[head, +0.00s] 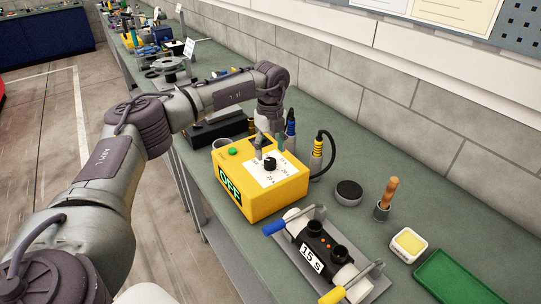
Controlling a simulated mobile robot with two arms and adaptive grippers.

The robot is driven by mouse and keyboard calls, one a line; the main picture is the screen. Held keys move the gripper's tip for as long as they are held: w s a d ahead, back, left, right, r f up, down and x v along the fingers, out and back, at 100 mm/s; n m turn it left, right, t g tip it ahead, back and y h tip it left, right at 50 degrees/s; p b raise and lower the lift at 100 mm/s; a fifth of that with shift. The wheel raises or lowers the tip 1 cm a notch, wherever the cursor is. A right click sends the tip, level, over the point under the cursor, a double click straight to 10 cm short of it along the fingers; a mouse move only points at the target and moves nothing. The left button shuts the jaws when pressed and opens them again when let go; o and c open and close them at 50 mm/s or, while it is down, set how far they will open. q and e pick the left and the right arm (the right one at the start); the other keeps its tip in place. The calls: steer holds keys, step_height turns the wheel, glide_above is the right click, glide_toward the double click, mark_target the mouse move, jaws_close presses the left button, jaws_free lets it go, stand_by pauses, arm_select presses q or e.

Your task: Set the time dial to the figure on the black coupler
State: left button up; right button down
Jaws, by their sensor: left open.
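The yellow control box (248,207) stands on the bench with a dark panel reading OFF on its front. Its black time dial (270,164) sits on a white scale plate on top. The figures around it are small, and I cannot tell where the dial points. My left gripper (261,150) is open, pointing down just behind the dial; I cannot tell whether it touches it. The black coupler (318,242) joins white pipe in a grey clamp in front of the box. Its white label reads 15 S. My right gripper is not in view.
A green button (233,150) is on the box's top. A cable with a yellow-banded plug (317,149) stands behind it. A black round pad (348,191), a wooden-handled tool (387,193), a white tub (407,244) and a green tray (458,280) lie to the right.

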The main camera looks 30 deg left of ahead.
mark_target(270, 161)
arm_select(q)
step_height(270, 161, down, 4)
steer(key=shift+r+p, duration=0.2)
steer(key=shift+p, duration=0.2)
steer(key=shift+f, duration=0.4)
steer(key=c, duration=1.1)
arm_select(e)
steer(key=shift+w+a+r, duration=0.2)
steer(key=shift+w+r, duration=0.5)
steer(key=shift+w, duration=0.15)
